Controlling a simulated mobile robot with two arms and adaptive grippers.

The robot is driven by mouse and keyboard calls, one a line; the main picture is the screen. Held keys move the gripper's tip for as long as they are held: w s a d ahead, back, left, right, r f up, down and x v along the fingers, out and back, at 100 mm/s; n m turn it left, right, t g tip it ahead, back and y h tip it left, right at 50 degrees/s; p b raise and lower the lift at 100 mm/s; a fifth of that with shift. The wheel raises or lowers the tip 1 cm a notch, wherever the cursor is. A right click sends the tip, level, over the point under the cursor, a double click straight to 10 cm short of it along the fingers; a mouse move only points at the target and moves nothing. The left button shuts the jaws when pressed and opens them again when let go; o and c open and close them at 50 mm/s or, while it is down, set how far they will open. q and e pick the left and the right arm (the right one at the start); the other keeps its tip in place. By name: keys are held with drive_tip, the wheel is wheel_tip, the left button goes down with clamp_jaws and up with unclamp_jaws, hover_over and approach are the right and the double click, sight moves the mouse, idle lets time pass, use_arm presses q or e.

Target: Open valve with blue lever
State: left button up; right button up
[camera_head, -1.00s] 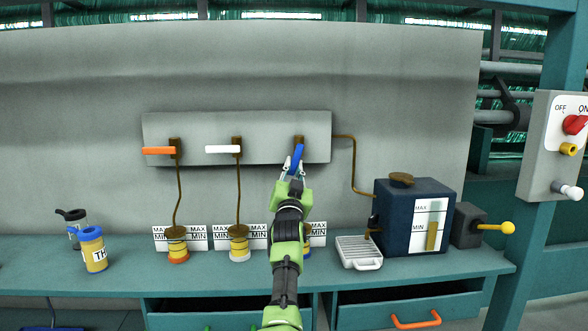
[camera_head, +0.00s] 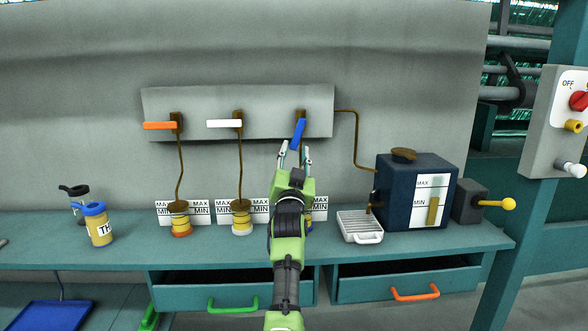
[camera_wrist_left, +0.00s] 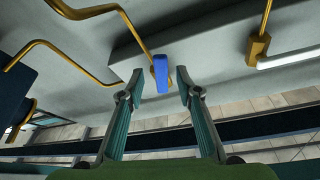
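The blue lever (camera_head: 299,134) sits on the rightmost valve of the grey panel (camera_head: 215,140) and hangs down, slightly tilted to the left at its lower end. My left gripper (camera_head: 293,155) is open just below the lever, with nothing between its fingers. In the left wrist view the blue lever (camera_wrist_left: 161,73) shows beyond and between the two spread fingertips (camera_wrist_left: 160,88), apart from both. The blue-ringed container under this valve is mostly hidden behind my arm. My right gripper is not in view.
The orange lever (camera_head: 160,126) and white lever (camera_head: 225,123) lie horizontal to the left. A dark blue tank (camera_head: 395,190) and a white tray (camera_head: 360,226) stand on the teal bench (camera_head: 130,258). Two drawers below are partly open.

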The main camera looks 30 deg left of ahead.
use_arm(q)
drive_tip(key=v, duration=0.7)
drive_tip(key=shift+w, duration=0.1)
idle(0.4)
